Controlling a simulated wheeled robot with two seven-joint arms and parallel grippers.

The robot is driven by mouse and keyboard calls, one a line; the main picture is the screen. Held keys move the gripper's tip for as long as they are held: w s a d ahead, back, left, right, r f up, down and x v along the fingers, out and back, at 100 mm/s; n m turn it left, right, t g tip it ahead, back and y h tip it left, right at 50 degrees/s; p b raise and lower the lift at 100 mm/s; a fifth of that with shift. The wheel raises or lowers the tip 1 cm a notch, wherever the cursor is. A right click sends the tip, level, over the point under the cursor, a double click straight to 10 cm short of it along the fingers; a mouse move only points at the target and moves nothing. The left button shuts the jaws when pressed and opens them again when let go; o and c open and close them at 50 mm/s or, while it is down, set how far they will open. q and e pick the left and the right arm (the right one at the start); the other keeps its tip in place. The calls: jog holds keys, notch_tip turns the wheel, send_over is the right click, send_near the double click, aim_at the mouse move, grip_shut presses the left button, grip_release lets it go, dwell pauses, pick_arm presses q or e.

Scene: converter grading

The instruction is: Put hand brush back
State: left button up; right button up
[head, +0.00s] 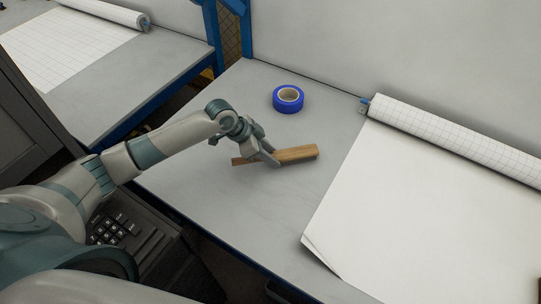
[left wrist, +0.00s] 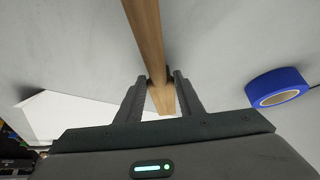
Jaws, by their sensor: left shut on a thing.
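The hand brush (head: 298,153) has a wooden body and lies low over or on the grey table top, left of the white paper sheet. My left gripper (head: 271,160) is shut on it around its narrower part. In the left wrist view the brush's wood (left wrist: 146,38) runs from the top edge down between the two fingers of my left gripper (left wrist: 158,82). I cannot tell whether the brush touches the table. Its bristles do not show. My right gripper is not in view.
A blue tape roll (head: 288,98) lies on the table behind the brush; it also shows in the left wrist view (left wrist: 277,87). A gridded paper roll (head: 455,135) with its white sheet (head: 420,205) covers the right side. The grey table (head: 205,185) is clear around the brush.

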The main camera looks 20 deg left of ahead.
pick_arm(q)
jog(key=shift+f, duration=0.1)
jog(key=o, duration=1.1)
jog(key=shift+f, duration=0.1)
jog(key=shift+p+v, duration=0.55)
jog(key=shift+v, duration=0.2)
jog(key=p+v, duration=0.8)
jog(key=v, duration=0.2)
jog(key=shift+s+a+r, duration=0.1)
jog(key=shift+a+r, duration=0.05)
jog(key=shift+r, duration=0.25)
